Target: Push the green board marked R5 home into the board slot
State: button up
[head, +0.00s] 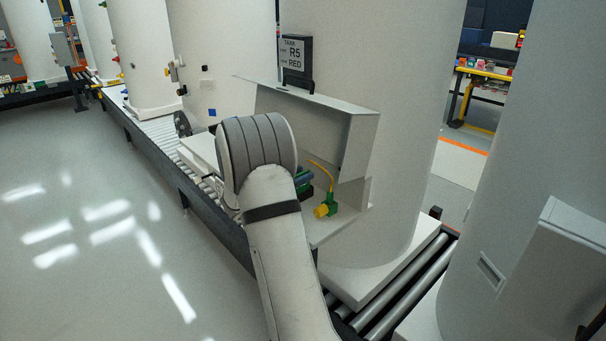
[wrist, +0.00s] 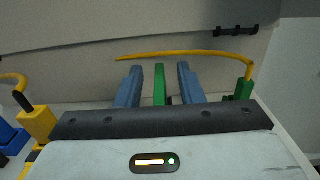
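The green board (wrist: 160,84) shows edge-on in the wrist view, standing upright between the two blue fingers of my gripper (wrist: 159,80). A gap shows on each side of it, so the fingers are apart and not closed on it. The board slot and the board's marking are hidden, and I cannot tell how deep the board sits. In the head view my rounded wrist covers most of the gripper; a small blue and green patch shows at its right, inside the open white housing (head: 347,150) on the tank.
A green and yellow connector (head: 325,207) with a yellow cable stands at the housing's front right. A yellow plug (wrist: 37,122) is left in the wrist view. Roller conveyor (head: 405,285) runs below.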

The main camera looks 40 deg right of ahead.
jog(key=a, duration=0.2)
jog(key=a+b, duration=0.1)
jog(key=a, duration=0.4)
jog(key=shift+s+a+b, duration=0.3)
jog(key=shift+a+b, duration=0.05)
jog(key=shift+a, duration=0.05)
jog(key=s+a+m+g+y, duration=0.1)
jog(key=s+a+m+y, duration=0.35)
jog(key=s, duration=0.45)
jog(key=s+a+m+g+y, duration=0.1)
jog(key=s+a+m+y, duration=0.4)
jog(key=s, duration=0.3)
jog(key=s+a+m+t+y, duration=0.2)
jog(key=s+a+m+y, duration=0.2)
jog(key=a, duration=0.4)
jog(key=s+a+m+t+y, duration=0.1)
jog(key=s+a+m+y, duration=0.3)
jog(key=a, duration=0.4)
jog(key=shift+s+a+f+m+t, duration=0.2)
jog(key=shift+s+a+m+t, duration=0.35)
jog(key=shift+s, duration=0.7)
jog(key=shift+d+y, duration=0.2)
jog(key=shift+y, duration=0.05)
jog(key=shift+c, duration=0.4)
